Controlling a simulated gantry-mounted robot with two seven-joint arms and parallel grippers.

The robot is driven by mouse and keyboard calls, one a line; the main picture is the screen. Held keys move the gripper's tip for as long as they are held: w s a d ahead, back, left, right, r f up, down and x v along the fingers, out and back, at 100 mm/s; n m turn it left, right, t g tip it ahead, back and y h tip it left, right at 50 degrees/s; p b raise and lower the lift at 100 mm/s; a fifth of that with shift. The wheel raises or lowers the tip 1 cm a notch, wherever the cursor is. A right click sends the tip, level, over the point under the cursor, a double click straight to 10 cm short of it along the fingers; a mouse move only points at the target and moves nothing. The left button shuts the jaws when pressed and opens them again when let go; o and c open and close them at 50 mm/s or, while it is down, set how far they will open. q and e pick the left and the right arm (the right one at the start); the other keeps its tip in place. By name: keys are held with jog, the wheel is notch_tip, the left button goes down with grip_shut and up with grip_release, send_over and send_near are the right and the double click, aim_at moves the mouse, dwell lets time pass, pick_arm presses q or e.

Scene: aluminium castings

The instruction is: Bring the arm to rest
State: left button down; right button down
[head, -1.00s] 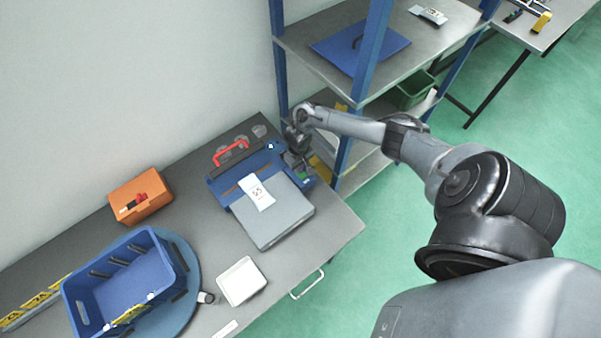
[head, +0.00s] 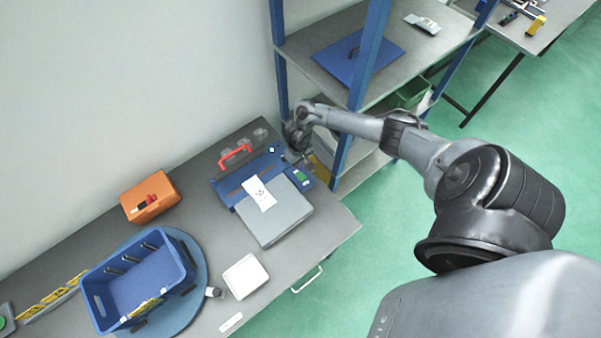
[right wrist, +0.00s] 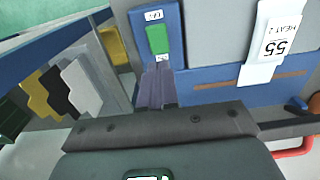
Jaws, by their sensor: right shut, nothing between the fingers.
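My right arm reaches in from the right in the head view. Its gripper (head: 294,158) hangs by the right end of the blue fixture, just behind a small green patch (head: 301,175). In the right wrist view the fingers (right wrist: 155,88) are together and empty, close to the blue block that carries the green patch (right wrist: 157,39). Whether they touch it I cannot tell. My left arm and gripper are not in view.
The blue fixture (head: 228,190) has a red handle (head: 235,153), a grey plate (head: 275,222) and a white "HEAT 55" tag (right wrist: 279,38). A blue shelf post (head: 368,55) stands close right of the gripper. A blue crate (head: 140,285) and orange box (head: 152,197) are left.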

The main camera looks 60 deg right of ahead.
jog(key=shift+r+p, duration=0.4)
jog(key=shift+r, duration=0.15)
